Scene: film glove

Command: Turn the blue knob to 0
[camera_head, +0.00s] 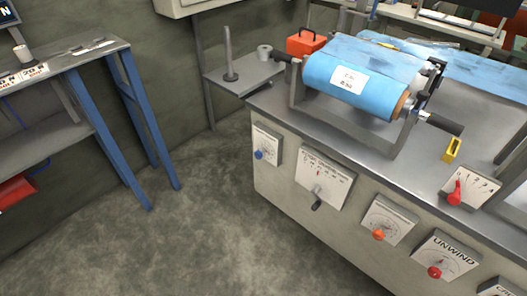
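The blue knob (259,155) sits at the lower left of a small white dial plate (267,144). The plate is on the left end of the machine's front panel. The scale markings and the knob's pointer are too small to read. Neither of my grippers shows in the head view.
The grey machine (274,185) carries a blue film roll (352,85) on top. A dark lever (317,206), an orange knob (378,235) and red knobs (434,271) stick out nearby. A blue-legged table (141,120) stands left. The floor (190,235) between is clear.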

